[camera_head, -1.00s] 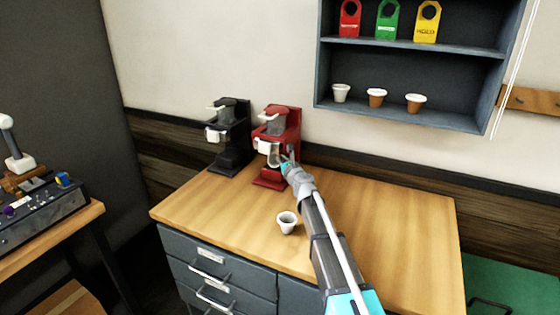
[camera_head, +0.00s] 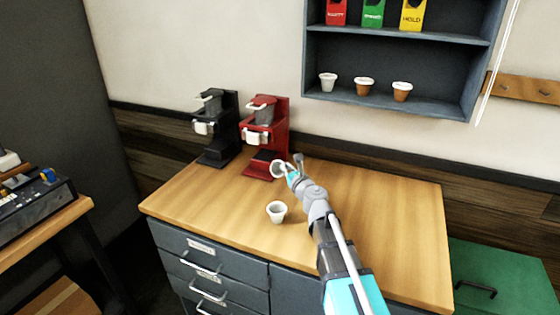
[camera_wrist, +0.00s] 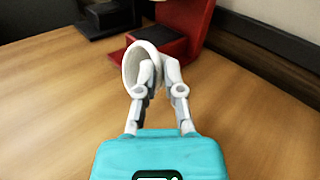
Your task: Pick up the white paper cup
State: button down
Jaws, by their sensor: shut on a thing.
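My gripper (camera_head: 288,170) is just in front of the red brewer, above the wooden counter. It is shut on a white cup (camera_head: 277,169), whose round mouth faces left. The wrist view shows the held white cup (camera_wrist: 138,62) tipped on its side between the fingers of my gripper (camera_wrist: 158,74), which hide part of its wall. Another white cup (camera_head: 277,212) stands upright on the counter near the front edge, apart from my gripper. I cannot tell which of the two is paper.
The red brewer (camera_head: 278,110) and a black brewer (camera_head: 231,130) stand at the back of the counter (camera_head: 385,215). A wall shelf (camera_head: 440,108) holds three small cups and coloured tags. The counter's right side is clear.

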jog(key=shift+v, duration=2)
